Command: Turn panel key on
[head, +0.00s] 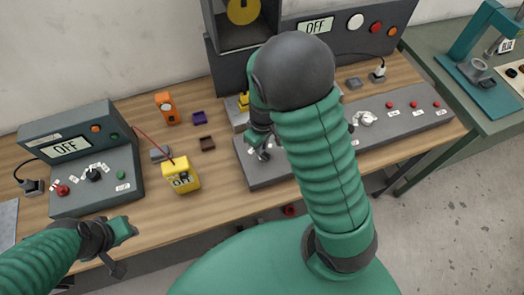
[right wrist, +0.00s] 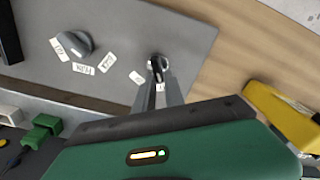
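The long grey control panel (head: 395,128) lies on the wooden bench, partly hidden behind my right arm. In the right wrist view, a small dark panel key (right wrist: 157,61) stands on the panel's grey face (right wrist: 190,30), near its edge. My right gripper (right wrist: 159,72) reaches down to it. Its two narrow fingers are close together, with the tips at the key's sides. In the head view the right gripper (head: 263,146) is over the panel's left end, and the key is hard to make out. My left gripper (head: 124,231) hangs at the bench's front left; its finger gap is unclear.
A dark knob (right wrist: 77,44) with white labels is beside the key. A yellow OFF box (head: 181,176) stands left of the panel. Another OFF console (head: 70,150) is at the far left. A large OFF machine (head: 320,28) stands behind. Bare wood (head: 225,190) lies between the boxes.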

